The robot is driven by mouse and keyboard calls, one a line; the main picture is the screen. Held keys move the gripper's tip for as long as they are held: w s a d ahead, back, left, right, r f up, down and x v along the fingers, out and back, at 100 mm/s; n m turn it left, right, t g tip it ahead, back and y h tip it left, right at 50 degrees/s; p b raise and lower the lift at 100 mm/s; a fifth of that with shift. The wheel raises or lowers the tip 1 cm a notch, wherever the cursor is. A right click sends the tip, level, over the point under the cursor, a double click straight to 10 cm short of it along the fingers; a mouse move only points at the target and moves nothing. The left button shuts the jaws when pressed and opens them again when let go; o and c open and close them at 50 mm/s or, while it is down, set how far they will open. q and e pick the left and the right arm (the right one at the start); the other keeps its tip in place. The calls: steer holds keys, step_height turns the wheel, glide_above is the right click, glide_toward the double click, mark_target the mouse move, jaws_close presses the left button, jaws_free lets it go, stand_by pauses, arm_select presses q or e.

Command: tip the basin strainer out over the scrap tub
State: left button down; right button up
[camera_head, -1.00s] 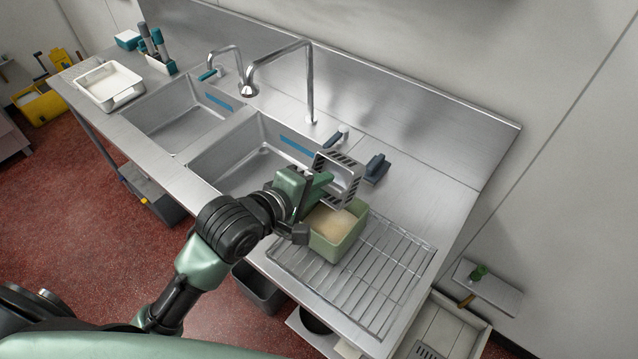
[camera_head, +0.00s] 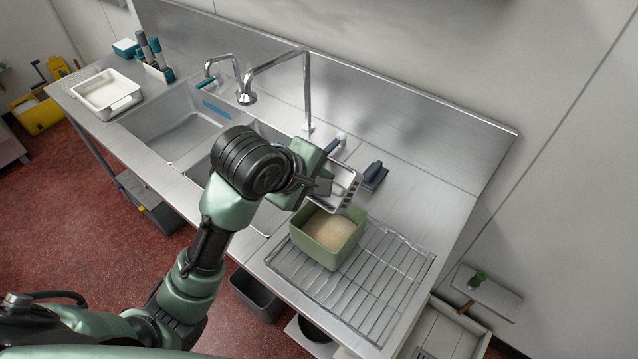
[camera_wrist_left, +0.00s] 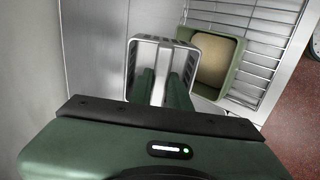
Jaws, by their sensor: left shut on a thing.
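The basin strainer (camera_head: 351,194), a small grey slotted basket, is held tilted in my left gripper (camera_head: 318,184), above the counter beside the second sink. A green square tub (camera_head: 327,260), probably the scrap tub, holds pale beige matter and stands on the wire rack. In the left wrist view the tub (camera_wrist_left: 238,68) is just right of the strainer. My right gripper is not in view.
The wire rack (camera_head: 385,285) lies on the counter's right end. A dark blue-handled brush or scraper (camera_head: 374,176) lies behind the strainer. A tall tap (camera_head: 308,90) stands over the sinks (camera_head: 180,132). A white tray (camera_head: 107,93) is at the far left.

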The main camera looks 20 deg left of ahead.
arm_select(q)
steer(key=shift+w+d+r+g+y, duration=0.1)
steer(key=shift+w+r+g+y, duration=0.25)
steer(key=shift+g, duration=0.2)
steer(key=shift+w+d+r+g+y, duration=0.1)
steer(key=shift+w+r+g+y, duration=0.15)
steer(key=shift+r+g, duration=0.25)
steer(key=shift+d+r, duration=0.15)
steer(key=shift+s+a+g, duration=0.1)
steer(key=shift+a+g, duration=0.15)
steer(key=shift+g, duration=0.4)
steer(key=shift+d, duration=0.2)
steer(key=shift+w+r+g+y, duration=0.25)
steer(key=shift+r+g+y, duration=0.15)
steer(key=shift+r+g, duration=0.1)
steer(key=shift+w+d+r+g+y, duration=0.1)
steer(key=shift+w+r+g+y, duration=0.35)
steer(key=shift+g, duration=0.55)
steer(key=shift+d+r+g, duration=0.15)
steer(key=shift+r+g, duration=0.05)
steer(key=shift+g, duration=0.3)
